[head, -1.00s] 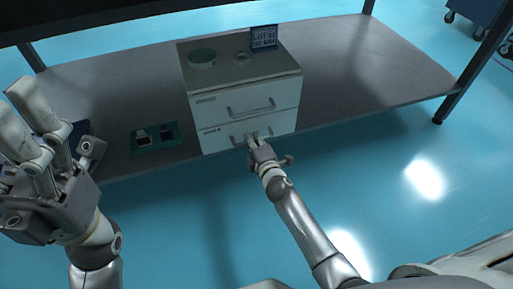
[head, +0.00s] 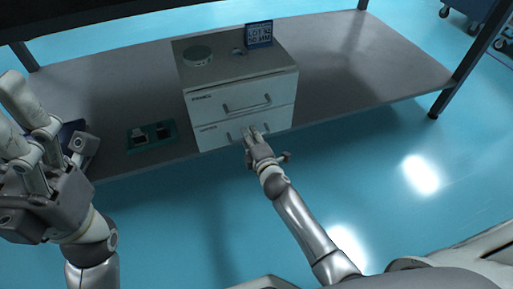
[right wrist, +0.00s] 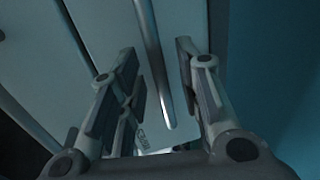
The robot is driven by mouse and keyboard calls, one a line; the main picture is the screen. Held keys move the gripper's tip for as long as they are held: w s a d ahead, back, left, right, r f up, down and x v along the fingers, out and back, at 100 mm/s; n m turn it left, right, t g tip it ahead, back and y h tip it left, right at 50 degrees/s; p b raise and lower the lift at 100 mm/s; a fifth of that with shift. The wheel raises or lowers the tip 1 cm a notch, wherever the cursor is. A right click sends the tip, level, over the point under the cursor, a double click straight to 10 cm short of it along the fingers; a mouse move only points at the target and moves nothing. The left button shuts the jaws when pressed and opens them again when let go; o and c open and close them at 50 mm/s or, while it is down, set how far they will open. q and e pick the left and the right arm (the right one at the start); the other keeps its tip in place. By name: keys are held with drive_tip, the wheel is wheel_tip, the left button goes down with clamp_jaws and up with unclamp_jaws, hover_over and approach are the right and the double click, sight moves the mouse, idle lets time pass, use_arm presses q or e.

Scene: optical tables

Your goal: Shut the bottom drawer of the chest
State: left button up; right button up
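The chest (head: 240,80) is a white two-drawer cabinet with a grey top, standing on a low grey shelf. Its upper drawer (head: 215,108) looks flush. The bottom drawer (head: 212,137) looks flush or nearly so; any small gap is hard to judge. My right gripper (head: 251,131) is at the bottom drawer's handle and hides part of it. In the right wrist view, the handle bar (right wrist: 154,60) runs between the spread fingers of that gripper (right wrist: 155,65), with room on both sides. My left gripper (head: 10,108) is raised at the left edge, fingers apart and empty.
A round green-topped item (head: 197,55), a small item (head: 238,51) and a blue-framed sign (head: 259,35) stand on the chest. A dark green tray (head: 152,136) lies left of it. The shelf (head: 370,70) is clear to the right. A table leg (head: 465,75) stands far right.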

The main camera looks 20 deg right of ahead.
drive_tip(key=s+r, duration=0.2)
drive_tip(key=s, duration=0.9)
drive_tip(key=shift+d, duration=0.15)
drive_tip(key=shift+w, duration=0.1)
